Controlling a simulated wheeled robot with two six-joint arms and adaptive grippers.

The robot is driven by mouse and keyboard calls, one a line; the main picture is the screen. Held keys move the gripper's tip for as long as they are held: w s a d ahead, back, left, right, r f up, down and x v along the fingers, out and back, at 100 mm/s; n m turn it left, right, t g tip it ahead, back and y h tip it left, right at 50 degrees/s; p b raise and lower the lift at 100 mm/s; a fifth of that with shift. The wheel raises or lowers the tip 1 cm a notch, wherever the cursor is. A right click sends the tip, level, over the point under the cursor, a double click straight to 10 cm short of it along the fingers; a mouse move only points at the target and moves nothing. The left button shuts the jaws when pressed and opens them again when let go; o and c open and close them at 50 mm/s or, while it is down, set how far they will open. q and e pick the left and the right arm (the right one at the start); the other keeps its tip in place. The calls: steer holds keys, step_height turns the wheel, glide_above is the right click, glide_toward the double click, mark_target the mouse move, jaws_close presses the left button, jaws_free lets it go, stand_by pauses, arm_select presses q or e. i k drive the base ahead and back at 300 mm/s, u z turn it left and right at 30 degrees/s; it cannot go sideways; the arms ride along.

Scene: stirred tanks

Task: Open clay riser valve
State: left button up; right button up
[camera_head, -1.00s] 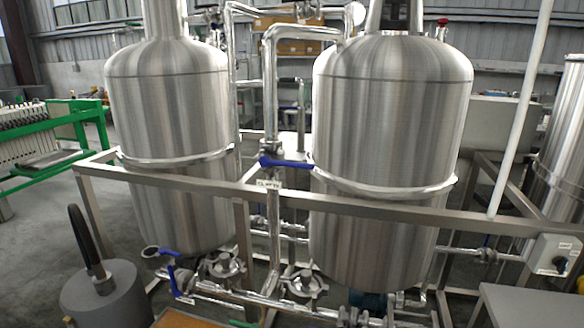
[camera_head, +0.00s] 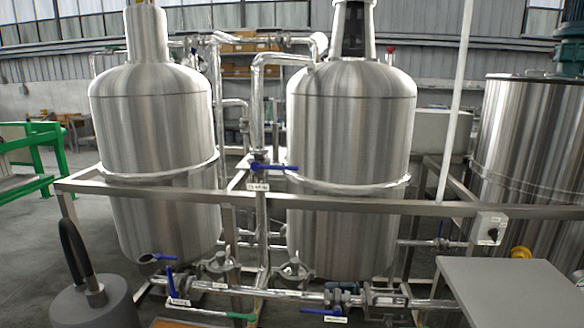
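A valve with a blue lever (camera_head: 275,167) sits on the vertical riser pipe (camera_head: 258,110) between the two steel tanks. Its lever lies roughly level and points right, across the pipe. A small white label (camera_head: 257,187) sits just below it on the frame rail; it seems to begin with "CLAY", but I cannot read it fully. Other blue-levered valves sit low on the piping, one at the left (camera_head: 171,282) with its lever upright and one at the bottom middle (camera_head: 322,312). Neither of my grippers is in view.
Two steel tanks (camera_head: 155,130) (camera_head: 350,130) stand behind a metal frame rail (camera_head: 330,203) that runs across the front. A grey cylinder with a black handle (camera_head: 95,305) is at front left. A grey tabletop (camera_head: 515,290) is at front right, beside a switch box (camera_head: 488,232).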

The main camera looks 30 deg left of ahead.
mark_target(277, 168)
steer(key=z, duration=0.5)
steer(key=i, duration=1.25)
steer(key=u, duration=0.5)
